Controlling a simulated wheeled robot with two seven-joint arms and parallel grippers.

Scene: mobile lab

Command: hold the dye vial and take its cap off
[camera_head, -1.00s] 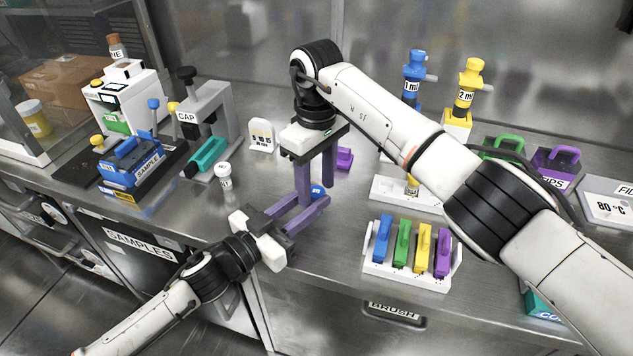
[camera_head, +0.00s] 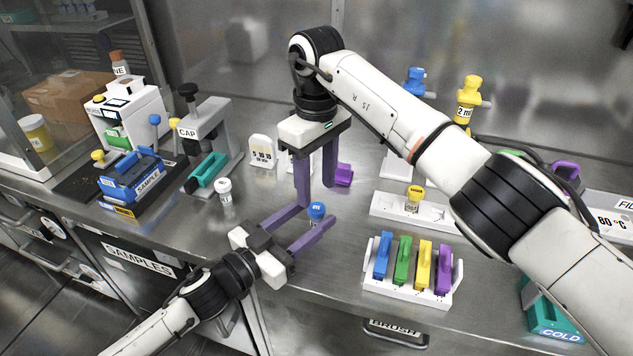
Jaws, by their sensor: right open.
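A small vial with a blue cap (camera_head: 316,211), apparently the dye vial, sits over the counter near its front. My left gripper (camera_head: 319,214) reaches in low from the left with its two purple fingers apart, on either side of the vial. I see no finger clearly pressed against it. My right gripper (camera_head: 316,195) points down just above and behind the vial, fingers spread and empty. The cap is on. The vial's lower body is mostly hidden by the near left finger.
A white rack with coloured handles (camera_head: 408,286) stands right of the vial. Behind it, a white holder (camera_head: 383,204) bears a yellow-capped vial (camera_head: 414,198). A white-capped vial (camera_head: 224,191) and the CAP press (camera_head: 205,140) stand left. A purple block (camera_head: 343,175) lies behind.

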